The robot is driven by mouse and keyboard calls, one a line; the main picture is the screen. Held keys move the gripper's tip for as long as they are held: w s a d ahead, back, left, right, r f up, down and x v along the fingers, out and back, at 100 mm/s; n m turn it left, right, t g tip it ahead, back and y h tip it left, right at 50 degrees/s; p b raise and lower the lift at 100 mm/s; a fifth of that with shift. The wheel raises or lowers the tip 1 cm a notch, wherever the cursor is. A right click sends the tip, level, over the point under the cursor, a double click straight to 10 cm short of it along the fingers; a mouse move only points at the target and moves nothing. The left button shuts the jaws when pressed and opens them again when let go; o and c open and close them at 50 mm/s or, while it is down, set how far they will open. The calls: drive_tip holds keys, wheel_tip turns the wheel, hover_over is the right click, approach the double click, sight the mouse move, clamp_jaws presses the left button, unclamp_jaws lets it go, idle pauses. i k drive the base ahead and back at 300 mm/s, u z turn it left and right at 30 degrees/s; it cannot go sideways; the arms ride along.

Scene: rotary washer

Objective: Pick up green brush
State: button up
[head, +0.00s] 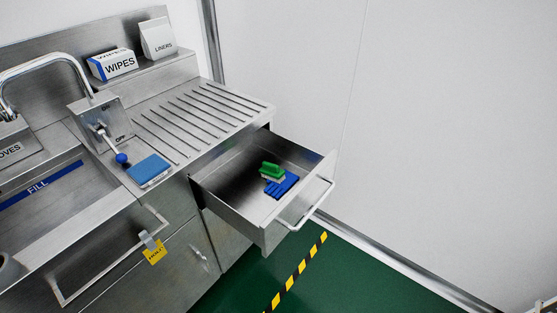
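The green brush (271,169) lies in the open metal drawer (234,193), near the middle of its floor. It has a green top and a paler strip below. It sits against or partly on a blue item (284,184); I cannot tell which. My gripper is not in the head view.
The drawer juts out from the steel sink counter, its front bar handle (305,206) facing right. A blue sponge-like block (149,169) and a blue-knobbed lever (121,158) are on the counter. A faucet (45,62) rises at left. Green floor (375,270) is clear beyond the drawer.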

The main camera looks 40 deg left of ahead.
sight(270, 172)
drive_tip(key=u, duration=0.4)
drive_tip(key=i, duration=0.85)
drive_tip(key=u, duration=1.35)
drive_tip(key=i, duration=0.6)
drive_tip(key=u, duration=0.7)
